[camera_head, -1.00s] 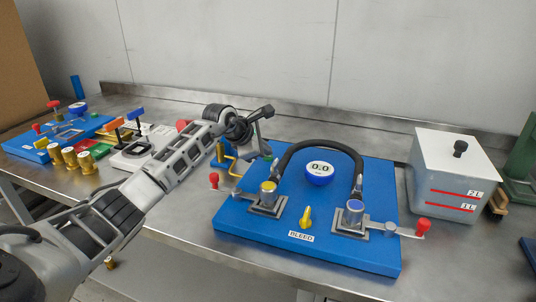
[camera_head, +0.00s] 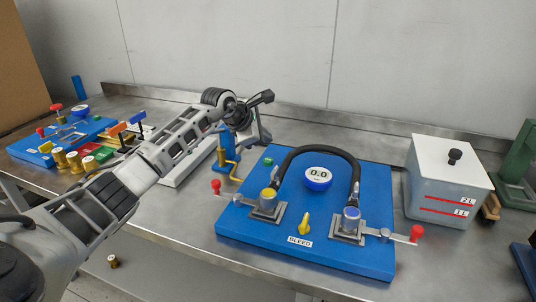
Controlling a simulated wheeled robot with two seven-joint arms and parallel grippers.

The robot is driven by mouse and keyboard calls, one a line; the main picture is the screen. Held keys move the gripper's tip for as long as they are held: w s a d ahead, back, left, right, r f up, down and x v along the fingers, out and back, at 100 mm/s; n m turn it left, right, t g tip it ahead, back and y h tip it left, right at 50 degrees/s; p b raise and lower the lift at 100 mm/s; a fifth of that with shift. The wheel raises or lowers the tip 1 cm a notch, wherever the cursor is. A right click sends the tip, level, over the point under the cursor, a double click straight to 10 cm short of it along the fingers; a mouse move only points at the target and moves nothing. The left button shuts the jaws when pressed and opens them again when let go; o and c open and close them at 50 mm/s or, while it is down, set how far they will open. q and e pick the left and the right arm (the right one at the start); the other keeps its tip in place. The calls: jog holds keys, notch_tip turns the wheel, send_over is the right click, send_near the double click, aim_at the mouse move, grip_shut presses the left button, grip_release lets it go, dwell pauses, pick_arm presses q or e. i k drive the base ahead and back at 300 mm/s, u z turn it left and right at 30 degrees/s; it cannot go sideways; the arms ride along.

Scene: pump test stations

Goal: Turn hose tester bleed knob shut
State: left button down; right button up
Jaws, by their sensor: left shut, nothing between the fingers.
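The blue hose tester board (camera_head: 345,254) lies on the steel bench. Its yellow bleed knob (camera_head: 305,225) stands at the front middle, just above the "BLEED" label (camera_head: 300,241). A black hose (camera_head: 318,149) arches between the yellow-topped and blue-topped fittings. The round gauge (camera_head: 318,178) behind the knob reads 0.0. My left gripper (camera_head: 268,98) is shut and empty, above the bench behind the board's back left, well away from the knob. My right gripper is not in view.
Red-knobbed levers stand at the board's left (camera_head: 216,185) and right (camera_head: 416,232). A blue and brass hand pump (camera_head: 227,152) stands left of the board. A grey tank (camera_head: 446,185) stands to the right. Another blue board with several fittings (camera_head: 40,158) is far left.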

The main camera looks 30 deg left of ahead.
aim_at(304, 227)
jog(key=k, duration=1)
